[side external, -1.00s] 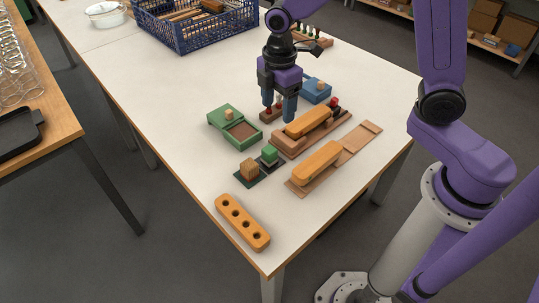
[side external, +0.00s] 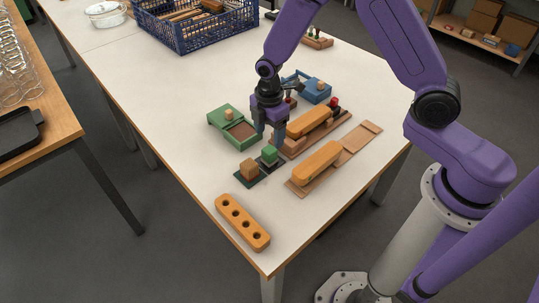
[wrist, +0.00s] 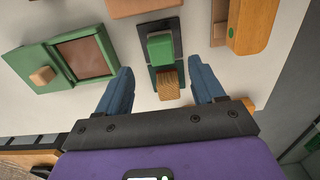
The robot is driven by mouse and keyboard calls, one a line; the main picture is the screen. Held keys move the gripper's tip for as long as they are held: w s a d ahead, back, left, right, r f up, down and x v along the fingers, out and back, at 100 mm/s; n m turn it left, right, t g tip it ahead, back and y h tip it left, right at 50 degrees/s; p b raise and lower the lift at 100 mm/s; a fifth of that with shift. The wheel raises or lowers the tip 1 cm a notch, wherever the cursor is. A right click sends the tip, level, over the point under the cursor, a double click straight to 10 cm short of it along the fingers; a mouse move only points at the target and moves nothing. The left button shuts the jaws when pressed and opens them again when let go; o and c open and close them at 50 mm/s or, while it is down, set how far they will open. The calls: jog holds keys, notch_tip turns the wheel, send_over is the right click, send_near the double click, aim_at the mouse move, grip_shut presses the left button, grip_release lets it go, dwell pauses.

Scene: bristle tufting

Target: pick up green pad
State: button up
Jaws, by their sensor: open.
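The green pad (side external: 269,153) is a small green block standing on a dark base on the white table. It also shows in the wrist view (wrist: 160,48), upper centre. My gripper (side external: 268,140) is open and empty, pointing down just above the green pad. In the wrist view, its two blue fingers (wrist: 161,72) are spread on either side, with clear gaps. A tan wooden block (side external: 249,169) stands close beside the pad on a dark green mat. It shows in the wrist view (wrist: 168,84) between the fingers, just below the pad.
A green box with a brown inset (side external: 235,128) lies left of the pad. Orange wooden bars (side external: 316,162) on flat brown boards lie to the right. A holed orange block (side external: 242,222) lies in front, and a blue holder (side external: 314,91) behind.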

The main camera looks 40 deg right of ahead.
aim_at(270, 149)
jog(key=shift+s+f, duration=0.1)
jog(key=shift+f, duration=3.6)
jog(key=c, duration=1)
